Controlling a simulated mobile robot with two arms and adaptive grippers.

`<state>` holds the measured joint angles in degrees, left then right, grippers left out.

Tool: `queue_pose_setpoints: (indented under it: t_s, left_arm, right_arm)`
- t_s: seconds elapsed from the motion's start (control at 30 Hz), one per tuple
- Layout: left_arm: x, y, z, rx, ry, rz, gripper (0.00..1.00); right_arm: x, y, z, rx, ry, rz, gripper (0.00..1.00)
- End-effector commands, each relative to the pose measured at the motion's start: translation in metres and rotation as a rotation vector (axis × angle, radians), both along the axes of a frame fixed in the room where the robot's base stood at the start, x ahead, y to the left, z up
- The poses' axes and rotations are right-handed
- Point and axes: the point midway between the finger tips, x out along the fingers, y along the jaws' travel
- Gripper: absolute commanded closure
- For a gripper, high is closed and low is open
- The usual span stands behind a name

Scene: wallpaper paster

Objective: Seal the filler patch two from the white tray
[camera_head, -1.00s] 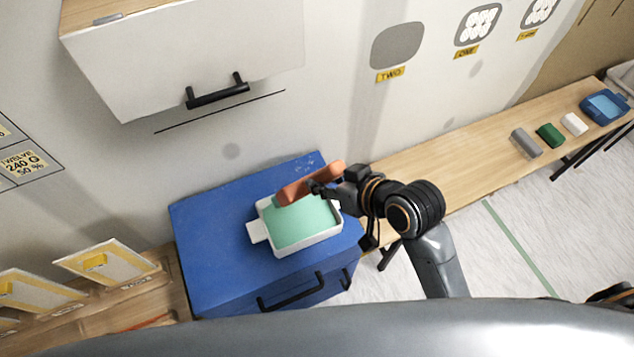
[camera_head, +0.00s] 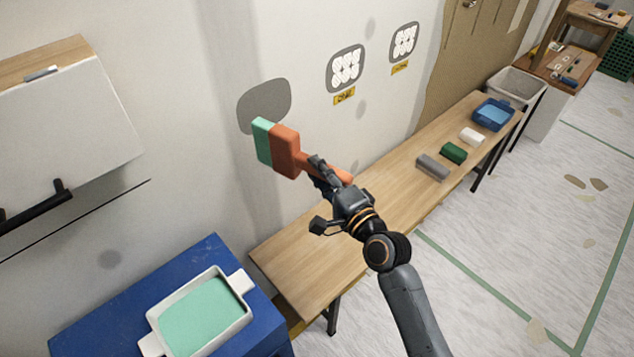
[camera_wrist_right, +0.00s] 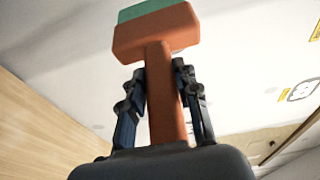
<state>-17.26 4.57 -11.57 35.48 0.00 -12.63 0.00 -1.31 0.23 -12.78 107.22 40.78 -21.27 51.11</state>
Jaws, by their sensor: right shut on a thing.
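My right gripper (camera_head: 325,175) is shut on the handle of an orange applicator (camera_head: 286,152) with a green pad (camera_head: 262,142) on its face. In the right wrist view the handle of the applicator (camera_wrist_right: 160,85) stands between both fingers of the gripper (camera_wrist_right: 160,90). The pad is up by the wall, in front of the lower part of a plain grey patch (camera_head: 265,104); I cannot tell whether it touches. The patch's label is hidden behind the applicator. The white tray (camera_head: 243,310) holds green liquid and stands on the blue cabinet. My left gripper is not in view.
Two dotted grey patches (camera_head: 346,68) with yellow labels are further right on the wall. The long wooden bench (camera_head: 300,262) runs below, with grey, green and white blocks (camera_head: 453,152) and a blue tray (camera_head: 493,113). The blue cabinet (camera_head: 85,335) is at lower left.

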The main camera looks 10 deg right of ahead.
Motion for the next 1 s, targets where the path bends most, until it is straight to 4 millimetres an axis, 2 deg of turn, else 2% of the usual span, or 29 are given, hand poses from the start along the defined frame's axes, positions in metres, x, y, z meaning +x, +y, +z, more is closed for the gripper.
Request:
queue_pose_setpoints:
  t_s: [0.37,1.0]
  left_arm:
    - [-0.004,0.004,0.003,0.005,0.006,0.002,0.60]
    - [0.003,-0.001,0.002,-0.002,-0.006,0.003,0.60]
  right_arm:
    - [0.000,0.000,0.002,0.002,-0.004,0.000,1.00]
    - [0.049,0.036,0.001,0.003,-0.005,0.000,1.00]
